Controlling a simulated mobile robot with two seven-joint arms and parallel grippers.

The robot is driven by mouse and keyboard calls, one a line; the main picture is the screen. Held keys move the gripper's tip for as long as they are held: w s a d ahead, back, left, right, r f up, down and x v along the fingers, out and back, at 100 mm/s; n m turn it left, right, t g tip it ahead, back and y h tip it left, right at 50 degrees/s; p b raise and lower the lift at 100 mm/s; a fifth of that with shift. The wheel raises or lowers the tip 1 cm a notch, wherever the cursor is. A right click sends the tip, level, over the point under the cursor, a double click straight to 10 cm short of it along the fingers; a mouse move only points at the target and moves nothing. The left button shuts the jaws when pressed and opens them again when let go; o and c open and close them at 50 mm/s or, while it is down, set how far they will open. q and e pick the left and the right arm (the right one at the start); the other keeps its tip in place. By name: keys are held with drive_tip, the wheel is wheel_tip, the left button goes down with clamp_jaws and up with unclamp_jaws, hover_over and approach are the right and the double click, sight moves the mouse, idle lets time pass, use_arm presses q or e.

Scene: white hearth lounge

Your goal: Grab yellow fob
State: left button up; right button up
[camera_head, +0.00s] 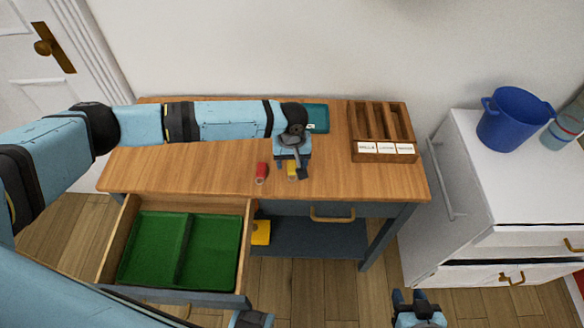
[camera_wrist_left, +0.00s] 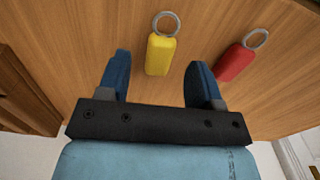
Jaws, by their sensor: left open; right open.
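The yellow fob (camera_head: 292,169) lies on the wooden table top near its front edge, partly hidden by my left gripper in the head view. In the left wrist view the yellow fob (camera_wrist_left: 160,54) shows its body and a metal ring at the far end. My left gripper (camera_head: 291,172) is open above it. In the wrist view the left gripper's blue fingers (camera_wrist_left: 158,68) are apart, with the fob between and just beyond their tips; contact cannot be told. My right gripper (camera_head: 409,297) is open and empty at the bottom of the head view, away from the table.
A red fob (camera_head: 261,172) lies left of the yellow one; it also shows in the wrist view (camera_wrist_left: 236,63). A teal item (camera_head: 317,118) and a labelled wooden organizer (camera_head: 381,158) stand behind. An open drawer (camera_head: 248,215) with green compartments juts out below. A white cabinet (camera_head: 470,180) stands right.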

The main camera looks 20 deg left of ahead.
use_arm(q)
wheel_tip(320, 180, down, 2)
drive_tip(key=shift+f, duration=0.15)
drive_tip(key=c, duration=1)
